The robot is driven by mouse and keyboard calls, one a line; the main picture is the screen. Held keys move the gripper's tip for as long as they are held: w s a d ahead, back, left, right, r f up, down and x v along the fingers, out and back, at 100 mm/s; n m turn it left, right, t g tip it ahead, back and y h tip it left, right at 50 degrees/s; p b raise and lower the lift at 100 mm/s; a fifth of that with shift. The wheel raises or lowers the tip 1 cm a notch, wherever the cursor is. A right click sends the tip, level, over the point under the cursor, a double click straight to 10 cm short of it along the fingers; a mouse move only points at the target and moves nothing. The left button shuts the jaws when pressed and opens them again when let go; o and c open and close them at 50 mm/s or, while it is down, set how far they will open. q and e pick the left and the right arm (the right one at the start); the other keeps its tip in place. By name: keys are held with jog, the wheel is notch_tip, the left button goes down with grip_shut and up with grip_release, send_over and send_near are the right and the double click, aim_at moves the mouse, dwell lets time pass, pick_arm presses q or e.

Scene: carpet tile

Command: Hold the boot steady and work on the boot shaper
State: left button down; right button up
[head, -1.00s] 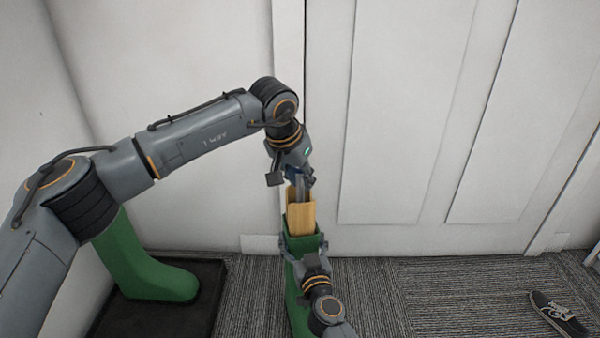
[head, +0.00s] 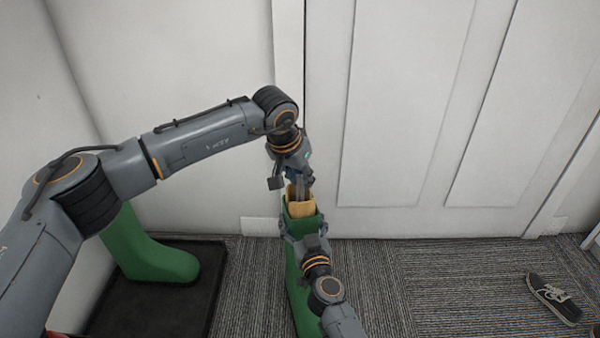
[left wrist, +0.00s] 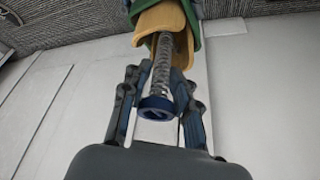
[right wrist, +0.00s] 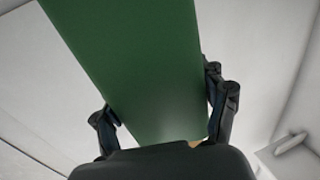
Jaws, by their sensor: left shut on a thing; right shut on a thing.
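The green boot (head: 304,315) stands upright on the carpet by the door. The light wooden boot shaper (head: 300,209) sits in the boot's opening, its top above the rim. My left gripper (head: 299,184) is above the boot, shut on the shaper's blue knob. In the left wrist view, the knob (left wrist: 157,104) is between the fingers, with the metal screw (left wrist: 161,68) running into the wooden part (left wrist: 162,24). My right gripper (head: 304,236) is shut around the boot's shaft. The right wrist view shows the shaft (right wrist: 135,65) between both fingers. The shaper's lower part is hidden inside the boot.
A second green boot (head: 150,257) stands on a dark tray (head: 150,320) at the left, partly behind my left arm. A dark shoe (head: 553,297) lies on the carpet at the right. A white door (head: 430,120) is close behind.

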aim_at(298, 191)
pick_arm(q)
jog(key=shift+f, duration=2.55)
jog(key=c, duration=0.9)
grip_release()
jog(key=shift+f, duration=0.1)
jog(key=v, duration=1.2)
